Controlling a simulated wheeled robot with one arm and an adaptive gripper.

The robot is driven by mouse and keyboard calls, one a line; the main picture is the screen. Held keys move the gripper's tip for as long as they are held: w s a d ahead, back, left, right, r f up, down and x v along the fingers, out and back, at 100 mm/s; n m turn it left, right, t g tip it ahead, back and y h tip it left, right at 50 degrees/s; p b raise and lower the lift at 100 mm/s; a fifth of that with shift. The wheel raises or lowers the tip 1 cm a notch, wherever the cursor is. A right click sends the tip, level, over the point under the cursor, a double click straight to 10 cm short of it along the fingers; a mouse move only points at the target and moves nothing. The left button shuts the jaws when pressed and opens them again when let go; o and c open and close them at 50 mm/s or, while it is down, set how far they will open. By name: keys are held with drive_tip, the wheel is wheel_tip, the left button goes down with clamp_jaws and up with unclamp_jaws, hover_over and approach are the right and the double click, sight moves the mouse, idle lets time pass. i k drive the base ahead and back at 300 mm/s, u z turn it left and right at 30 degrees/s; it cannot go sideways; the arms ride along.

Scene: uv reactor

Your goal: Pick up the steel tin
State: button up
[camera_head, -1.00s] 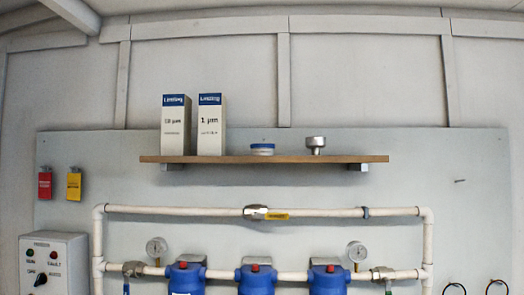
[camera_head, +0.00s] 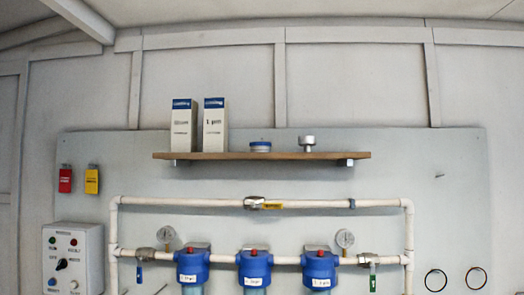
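On the wooden shelf (camera_head: 262,156) stand two small round items. Neither is clearly marked, and I cannot tell for sure which is the steel tin. Both stand apart from each other and nothing touches them. My gripper is not in view.
Two tall white cartons (camera_head: 199,126) with blue tops stand on the shelf's left. Below run white pipes (camera_head: 180,202), blue filter housings (camera_head: 254,265) and gauges (camera_head: 345,238). A control box (camera_head: 73,258) is at lower left. The shelf's right end is clear.

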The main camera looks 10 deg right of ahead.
sight(257, 148)
drive_tip(key=u, duration=0.15)
drive_tip(key=k, duration=0.15)
drive_tip(key=z, duration=1)
drive_tip(key=i, duration=0.7)
drive_tip(key=u, duration=0.15)
